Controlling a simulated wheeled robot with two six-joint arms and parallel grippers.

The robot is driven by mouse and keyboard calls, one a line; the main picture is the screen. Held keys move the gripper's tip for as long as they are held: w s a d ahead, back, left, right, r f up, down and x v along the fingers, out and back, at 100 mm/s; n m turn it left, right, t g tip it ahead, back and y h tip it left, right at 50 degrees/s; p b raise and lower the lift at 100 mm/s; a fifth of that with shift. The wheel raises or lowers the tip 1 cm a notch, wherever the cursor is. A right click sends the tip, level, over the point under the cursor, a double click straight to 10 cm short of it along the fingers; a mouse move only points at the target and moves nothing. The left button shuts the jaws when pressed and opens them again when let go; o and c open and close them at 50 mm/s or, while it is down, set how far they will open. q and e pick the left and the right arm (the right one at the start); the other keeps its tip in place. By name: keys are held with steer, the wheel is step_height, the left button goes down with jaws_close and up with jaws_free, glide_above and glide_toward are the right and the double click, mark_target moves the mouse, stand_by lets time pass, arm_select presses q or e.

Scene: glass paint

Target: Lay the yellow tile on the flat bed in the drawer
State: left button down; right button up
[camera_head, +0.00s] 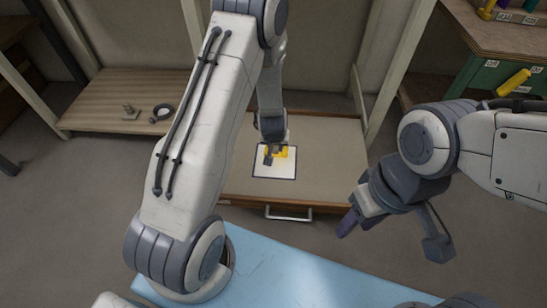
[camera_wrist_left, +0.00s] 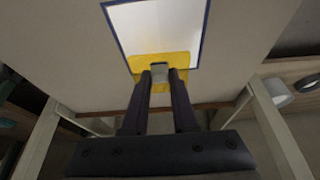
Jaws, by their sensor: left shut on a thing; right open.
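The yellow tile (camera_head: 282,151) is in my left gripper (camera_head: 270,157), over the far part of a white square bed (camera_head: 274,172) with a dark border. The bed lies in the open drawer (camera_head: 325,165). In the left wrist view the left fingers (camera_wrist_left: 160,78) are shut on a small grey piece at the tile (camera_wrist_left: 180,63), which overlaps one edge of the bed (camera_wrist_left: 160,28). I cannot tell whether the tile touches the bed. My right gripper (camera_head: 350,224) is open and empty, to the right in front of the drawer.
The drawer handle (camera_head: 288,213) faces a light blue surface (camera_head: 290,265) at the front. A green cabinet (camera_head: 490,75) stands at the right. The drawer floor around the bed is bare.

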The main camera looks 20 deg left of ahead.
mark_target(275, 155)
arm_select(q)
steer(key=shift+a+f+b, duration=0.1)
steer(key=shift+f+b, duration=0.2)
steer(key=shift+f, duration=0.65)
step_height(275, 155, down, 4)
steer(key=b, duration=0.4)
steer(key=shift+f+b, duration=0.1)
steer(key=shift+b, duration=0.25)
steer(key=shift+p, duration=0.35)
steer(key=shift+s+f, duration=0.15)
steer(key=shift+f, duration=0.1)
steer(key=shift+f, duration=0.1)
stand_by(0.4)
steer(key=shift+f, duration=0.2)
stand_by(0.6)
steer(key=c, duration=0.6)
jaws_free()
